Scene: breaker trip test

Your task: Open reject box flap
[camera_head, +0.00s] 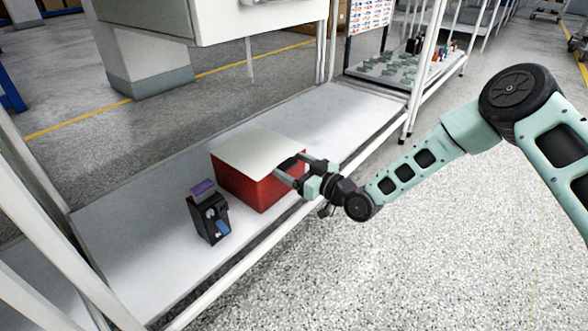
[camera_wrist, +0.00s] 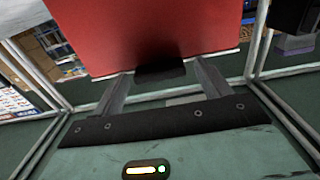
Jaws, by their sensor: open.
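The reject box (camera_head: 245,185) is red and stands on a white shelf. Its pale flap (camera_head: 257,150) lies flat across the top and looks closed. My gripper (camera_head: 289,167) is at the box's right-hand side, near the flap's edge. In the wrist view, the red wall of the box (camera_wrist: 145,30) fills the top middle. The flap's thin pale edge shows below it. A dark tab-like piece (camera_wrist: 160,72) sits between my two open fingers (camera_wrist: 161,84). I cannot tell whether the fingers touch it.
A black device (camera_head: 213,220) with a purple top stands left of the box; it also shows in the wrist view (camera_wrist: 293,17). The shelf (camera_head: 130,250) is bare around both. White frame posts (camera_head: 413,70) stand beyond, and a white cabinet (camera_head: 215,18) overhangs the back.

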